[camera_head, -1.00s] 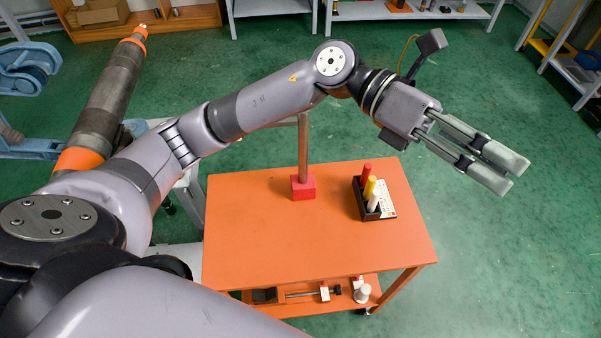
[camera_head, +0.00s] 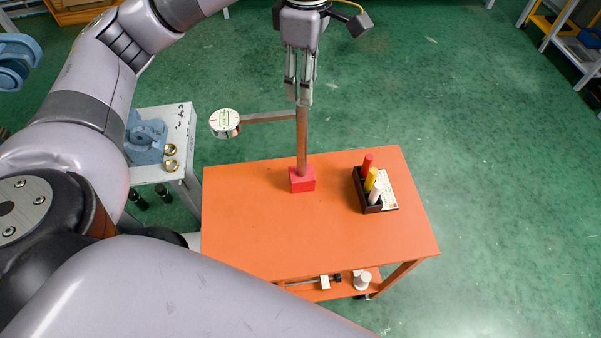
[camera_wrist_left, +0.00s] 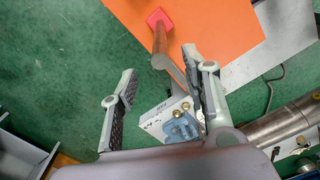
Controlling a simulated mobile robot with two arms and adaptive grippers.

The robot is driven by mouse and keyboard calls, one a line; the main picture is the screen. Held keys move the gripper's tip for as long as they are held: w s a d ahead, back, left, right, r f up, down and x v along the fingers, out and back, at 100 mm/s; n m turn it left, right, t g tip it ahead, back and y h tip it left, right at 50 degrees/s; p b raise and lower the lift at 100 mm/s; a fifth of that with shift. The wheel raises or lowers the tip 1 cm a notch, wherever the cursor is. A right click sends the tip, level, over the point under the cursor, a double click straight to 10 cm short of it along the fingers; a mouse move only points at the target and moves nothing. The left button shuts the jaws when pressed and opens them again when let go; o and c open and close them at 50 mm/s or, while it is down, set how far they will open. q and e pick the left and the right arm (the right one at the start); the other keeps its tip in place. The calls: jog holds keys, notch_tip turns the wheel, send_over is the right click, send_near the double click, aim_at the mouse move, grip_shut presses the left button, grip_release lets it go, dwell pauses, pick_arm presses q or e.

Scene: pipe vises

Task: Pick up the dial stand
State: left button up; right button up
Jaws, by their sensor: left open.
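The dial stand (camera_head: 303,145) stands upright on the orange table. It has a red block base (camera_head: 302,179), a brown post, and a grey horizontal arm reaching left to a round white-faced dial (camera_head: 225,121). My left gripper (camera_head: 304,102) points down at the top of the post; its fingers overlap the post top in the head view. In the left wrist view the gripper (camera_wrist_left: 166,82) is open, with the post (camera_wrist_left: 160,42) and arm running between or beyond its fingers. Contact cannot be told. My right gripper is not in view.
The orange table (camera_head: 250,235) also holds a black tray (camera_head: 361,190) with red, yellow and white cylinders right of the stand. A pale bench (camera_head: 180,128) with a blue vise (camera_head: 148,142) stands left. Green floor (camera_head: 480,200) is clear at right.

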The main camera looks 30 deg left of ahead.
aim_at(302, 125)
pick_arm(q)
notch_tip(302, 125, down, 8)
jog(key=shift+r+p, duration=0.15)
jog(key=shift+p, duration=0.95)
jog(key=f+p, duration=0.1)
jog(key=f, duration=0.1)
jog(key=f+p, duration=0.1)
jog(key=f, duration=0.1)
jog(key=shift+a, duration=0.4)
jog(key=shift+f, duration=0.6)
grip_shut()
jog(key=shift+w+r, duration=0.1)
jog(key=shift+r, duration=0.05)
